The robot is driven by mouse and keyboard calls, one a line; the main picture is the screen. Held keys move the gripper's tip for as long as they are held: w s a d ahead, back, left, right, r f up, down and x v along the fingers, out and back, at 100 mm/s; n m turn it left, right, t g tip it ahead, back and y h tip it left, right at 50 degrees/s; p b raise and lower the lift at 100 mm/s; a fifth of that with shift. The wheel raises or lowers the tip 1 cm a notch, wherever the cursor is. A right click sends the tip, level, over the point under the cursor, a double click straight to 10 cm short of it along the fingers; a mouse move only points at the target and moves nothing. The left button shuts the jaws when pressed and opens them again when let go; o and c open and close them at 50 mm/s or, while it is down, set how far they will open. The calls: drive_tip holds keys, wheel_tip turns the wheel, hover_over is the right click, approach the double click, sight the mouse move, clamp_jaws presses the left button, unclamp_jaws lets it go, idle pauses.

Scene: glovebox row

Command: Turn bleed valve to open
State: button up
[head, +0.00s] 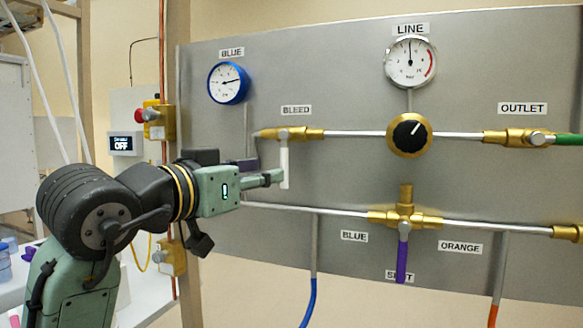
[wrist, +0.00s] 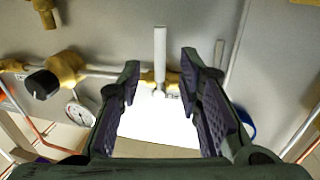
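The bleed valve (head: 296,133) is a brass fitting on the upper pipe, under the BLEED label. Its white lever (head: 284,163) hangs straight down, across the pipe. My gripper (head: 270,176) is at the lever's lower part, level with it, coming from the left. In the wrist view the lever (wrist: 159,52) stands in the gap between the two dark, ridged fingers of my gripper (wrist: 160,74). The fingers are apart, with a visible gap on both sides of the lever. The valve body is partly washed out by glare in the wrist view.
The grey panel (head: 340,80) lies close behind the lever. A blue gauge (head: 228,83), a LINE gauge (head: 410,62), a black knob (head: 409,132) and a purple-handled valve (head: 403,250) are nearby. A lower pipe (head: 340,211) runs beneath my gripper.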

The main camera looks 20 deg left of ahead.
sight(284, 160)
drive_tip(key=p+x, duration=0.1)
drive_tip(key=x, duration=0.6)
drive_tip(key=shift+w, duration=0.15)
drive_tip(key=shift+c, duration=0.3)
clamp_jaws()
idle(0.4)
